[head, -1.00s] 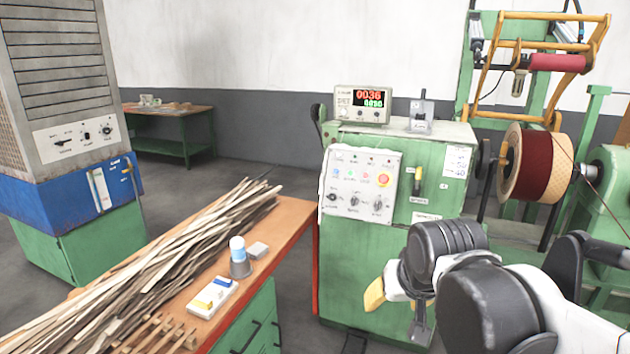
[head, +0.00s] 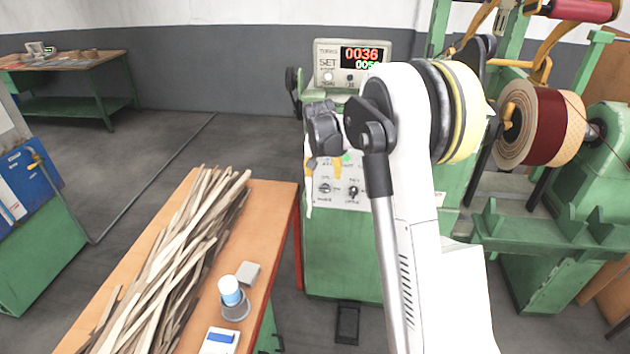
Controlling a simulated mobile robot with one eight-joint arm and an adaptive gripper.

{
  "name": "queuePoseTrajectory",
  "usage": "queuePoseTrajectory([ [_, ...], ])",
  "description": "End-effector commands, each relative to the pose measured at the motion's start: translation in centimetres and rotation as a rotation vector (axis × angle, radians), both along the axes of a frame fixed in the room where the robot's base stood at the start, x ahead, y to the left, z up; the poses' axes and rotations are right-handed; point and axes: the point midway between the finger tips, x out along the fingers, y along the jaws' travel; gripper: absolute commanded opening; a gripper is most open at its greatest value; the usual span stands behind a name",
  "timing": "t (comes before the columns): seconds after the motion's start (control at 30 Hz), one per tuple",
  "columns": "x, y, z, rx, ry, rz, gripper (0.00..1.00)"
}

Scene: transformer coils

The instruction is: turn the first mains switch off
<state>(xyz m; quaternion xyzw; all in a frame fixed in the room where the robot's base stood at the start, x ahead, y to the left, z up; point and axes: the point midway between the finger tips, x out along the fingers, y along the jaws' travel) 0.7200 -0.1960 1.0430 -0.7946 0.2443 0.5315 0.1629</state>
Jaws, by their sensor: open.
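The control panel (head: 342,200) is a white plate on the front of the green winding machine (head: 342,250). Two dark rotary switches show low on it: a left one (head: 324,188) and one to its right (head: 352,192). Their labels are too small to read surely, so I cannot tell which is the first mains switch. My gripper (head: 324,168) is in front of the panel's upper left, just above the left switch in the picture. Its fingers are apart with nothing between them. My gripper and arm hide the panel's upper and right parts.
A counter box (head: 325,62) reading 0036 stands on the machine. A wooden bench (head: 190,215) with strips, a blue-white cup (head: 231,292) and small blocks stands at left. A dark red coil (head: 550,125) is at right. A foot pedal (head: 347,322) lies on the floor.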

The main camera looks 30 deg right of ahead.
Motion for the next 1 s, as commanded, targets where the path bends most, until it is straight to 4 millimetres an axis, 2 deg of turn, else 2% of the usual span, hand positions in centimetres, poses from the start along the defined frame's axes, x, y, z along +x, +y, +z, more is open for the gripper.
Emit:
queuePoseTrajectory([
  [0.2,1.4,-0.9,-4.4,0.000,-0.001,0.000,0.59],
  [0.4,2.5,-1.6,-7.4,0.000,-0.001,0.001,0.59],
  [0.6,2.9,-2.0,-8.7,0.000,-0.001,0.001,0.59],
  [0.87,3.0,-2.0,-8.7,0.000,-0.001,0.001,0.59],
  [0.97,3.0,-2.0,-8.7,0.000,-0.001,0.001,0.33],
  [1.0,3.0,-2.0,-8.7,0.000,-0.001,0.001,0.21],
])
